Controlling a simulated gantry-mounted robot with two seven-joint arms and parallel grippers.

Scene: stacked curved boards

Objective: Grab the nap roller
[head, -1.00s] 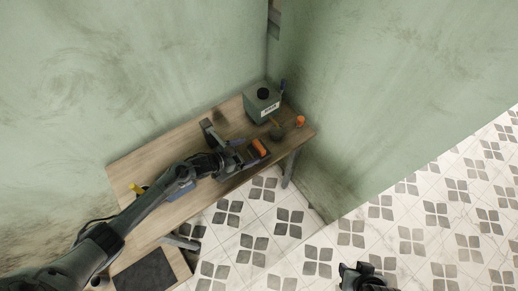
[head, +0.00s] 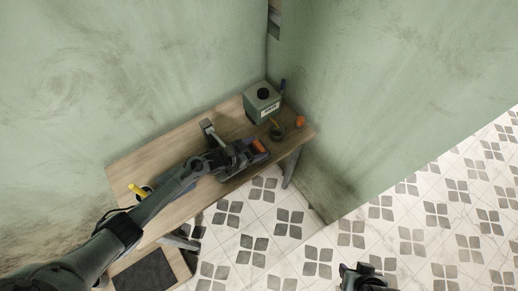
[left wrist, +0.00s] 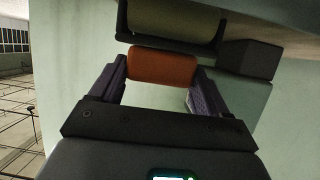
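An orange roller-like cylinder (head: 259,146) lies near the front right of the wooden table. In the left wrist view the orange cylinder (left wrist: 163,67) spans the gap between my left gripper's fingertips (left wrist: 162,75). An olive roll (left wrist: 172,22) in a dark frame is just beyond it. I cannot tell which part is the nap roller. In the head view my left gripper (head: 246,154) is low over the table beside the orange piece. Its fingers are wide apart; firm contact is not clear. My right gripper (head: 365,277) is at the bottom edge, over the floor, its fingers unclear.
A dark cup (head: 277,132) and a small orange object (head: 300,121) are nearby. A grey tool (head: 209,131) lies behind my left gripper. Walls close in the table's back and right end.

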